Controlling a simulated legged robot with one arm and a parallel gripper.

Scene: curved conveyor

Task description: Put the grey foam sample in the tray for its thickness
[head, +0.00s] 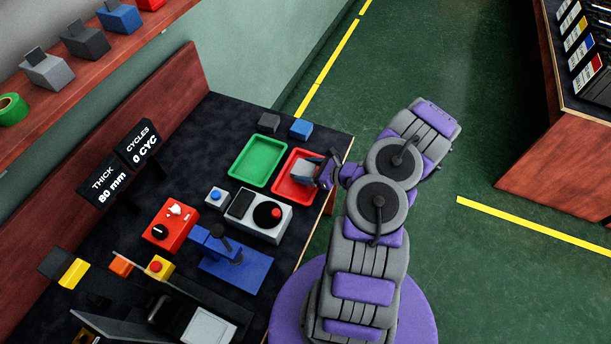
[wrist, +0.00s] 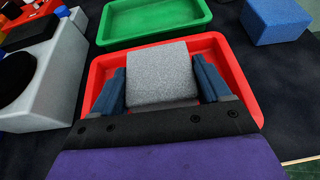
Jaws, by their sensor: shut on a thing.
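My gripper (head: 325,171) is over the red tray (head: 285,189) at the right edge of the bench. In the wrist view its two blue fingers are on either side of the grey foam sample (wrist: 162,72) and shut on it. The foam is a speckled grey block, over or inside the red tray (wrist: 228,65); I cannot tell if it touches the tray floor. The green tray (head: 258,160) is empty, just beyond the red one in the wrist view (wrist: 155,20). A display (head: 108,186) reads THICK 80 mm and CYCLES 0 CYC.
A blue block (head: 301,129) and a dark grey block (head: 269,122) lie behind the trays. A grey device with a black disc (head: 260,216), a red control box (head: 174,223) and a blue fixture (head: 235,262) stand nearby. The bench edge is close on the right.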

